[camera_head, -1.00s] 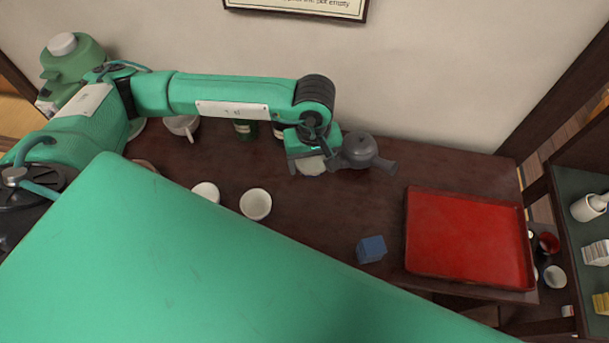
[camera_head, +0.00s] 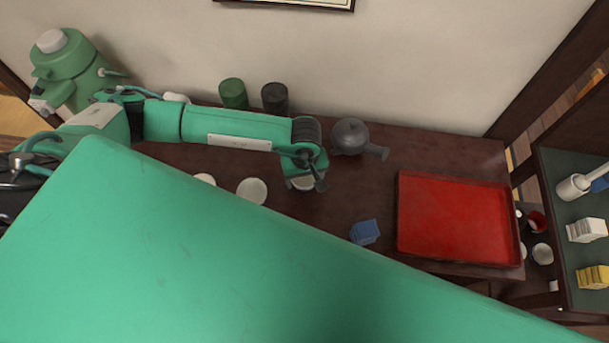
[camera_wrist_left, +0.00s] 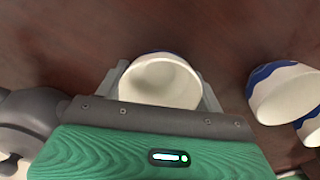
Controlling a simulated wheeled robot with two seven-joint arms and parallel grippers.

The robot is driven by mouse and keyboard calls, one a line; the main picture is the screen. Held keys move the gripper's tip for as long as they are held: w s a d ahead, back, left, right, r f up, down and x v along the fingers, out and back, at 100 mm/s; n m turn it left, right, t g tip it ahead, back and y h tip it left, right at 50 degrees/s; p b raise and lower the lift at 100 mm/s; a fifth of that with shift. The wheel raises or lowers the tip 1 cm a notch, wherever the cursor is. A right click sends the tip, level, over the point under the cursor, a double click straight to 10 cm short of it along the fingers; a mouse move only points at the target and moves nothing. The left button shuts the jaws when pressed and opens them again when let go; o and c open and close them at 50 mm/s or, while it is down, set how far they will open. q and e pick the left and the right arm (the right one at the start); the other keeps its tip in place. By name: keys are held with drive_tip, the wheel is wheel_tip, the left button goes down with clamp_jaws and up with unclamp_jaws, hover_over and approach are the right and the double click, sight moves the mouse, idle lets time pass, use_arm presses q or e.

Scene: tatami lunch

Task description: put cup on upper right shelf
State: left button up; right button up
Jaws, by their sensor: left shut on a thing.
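My left gripper (camera_head: 304,182) is over the dark table, in front of and left of the grey teapot (camera_head: 350,136). It is shut on a white cup with a blue pattern, which shows between the fingers in the left wrist view (camera_wrist_left: 160,82). In the head view the wrist hides most of this cup (camera_head: 303,186). Two other white cups (camera_head: 252,190) (camera_head: 204,179) stand to the left, partly behind my green body. The shelf unit (camera_head: 568,210) is at the right edge, its shelf holding a white mortar, white blocks and yellow blocks. My right gripper is not in view.
Green (camera_head: 233,93) and black (camera_head: 275,97) canisters stand by the wall. Small bowls (camera_head: 541,253) sit on a lower level between table and shelf unit.

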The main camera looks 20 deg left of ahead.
use_arm(q)
drive_tip(key=shift+f, duration=0.15)
drive_tip(key=o, duration=1)
